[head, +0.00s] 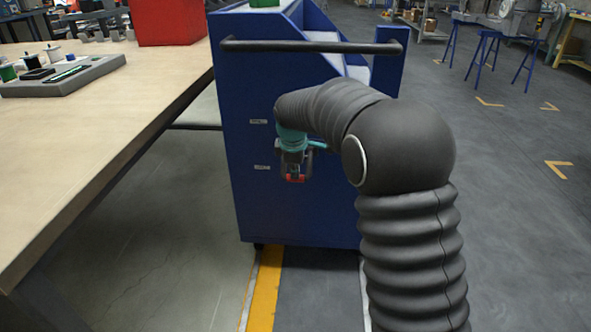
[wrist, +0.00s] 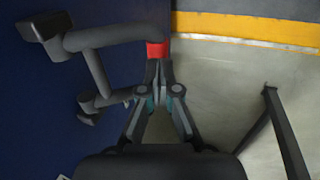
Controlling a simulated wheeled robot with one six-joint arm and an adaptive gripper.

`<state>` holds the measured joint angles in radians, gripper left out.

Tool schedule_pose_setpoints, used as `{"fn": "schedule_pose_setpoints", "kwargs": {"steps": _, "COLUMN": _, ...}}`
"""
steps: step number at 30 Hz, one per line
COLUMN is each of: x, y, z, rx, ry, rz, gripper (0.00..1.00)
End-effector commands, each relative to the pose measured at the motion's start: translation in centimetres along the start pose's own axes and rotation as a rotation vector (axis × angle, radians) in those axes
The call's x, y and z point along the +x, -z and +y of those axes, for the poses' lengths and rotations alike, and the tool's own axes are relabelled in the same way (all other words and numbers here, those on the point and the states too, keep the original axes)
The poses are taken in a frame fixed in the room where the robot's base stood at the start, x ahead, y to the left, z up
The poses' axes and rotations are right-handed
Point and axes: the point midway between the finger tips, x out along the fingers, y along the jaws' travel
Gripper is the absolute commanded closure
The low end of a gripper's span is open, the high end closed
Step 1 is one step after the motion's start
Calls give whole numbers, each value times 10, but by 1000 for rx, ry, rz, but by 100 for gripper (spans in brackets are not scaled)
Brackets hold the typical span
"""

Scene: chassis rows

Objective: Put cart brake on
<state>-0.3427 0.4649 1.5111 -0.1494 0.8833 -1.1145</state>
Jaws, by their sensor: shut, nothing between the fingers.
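The blue cart (head: 262,215) stands upright beside the workbench, with a dark push handle (head: 300,46) across its near side. My gripper (head: 293,172) is low in front of the cart's near panel, its fingers together. In the wrist view, the fingertips (wrist: 157,62) meet right at a small red piece (wrist: 157,49); whether they touch it I cannot tell. A dark grey bent bar (wrist: 105,37) runs from the blue panel side to this red piece and looks like the brake lever. The fingers partly hide the lever's lower side. Nothing shows held.
A wooden workbench (head: 95,150) with a red box (head: 168,22) and a grey parts tray (head: 62,76) runs along the left. Its dark leg (wrist: 286,135) shows in the wrist view. A yellow floor stripe (head: 265,290) runs under the cart.

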Motion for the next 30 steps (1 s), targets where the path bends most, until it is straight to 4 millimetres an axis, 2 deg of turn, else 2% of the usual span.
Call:
{"fn": "schedule_pose_setpoints", "kwargs": {"steps": 5, "x": -11, "y": 1, "z": 2, "rx": -1, "ry": -4, "rz": 2, "gripper": 100}}
{"fn": "schedule_pose_setpoints", "kwargs": {"steps": 8, "x": -25, "y": 1, "z": 2, "rx": -2, "ry": -3, "rz": 1, "gripper": 100}}
{"fn": "schedule_pose_setpoints", "kwargs": {"steps": 24, "x": -120, "y": -3, "z": -7, "rx": 5, "ry": -2, "rz": -1, "gripper": 100}}
{"fn": "schedule_pose_setpoints", "kwargs": {"steps": 30, "x": -135, "y": -3, "z": -9, "rx": 8, "ry": 0, "rz": -1, "gripper": 100}}
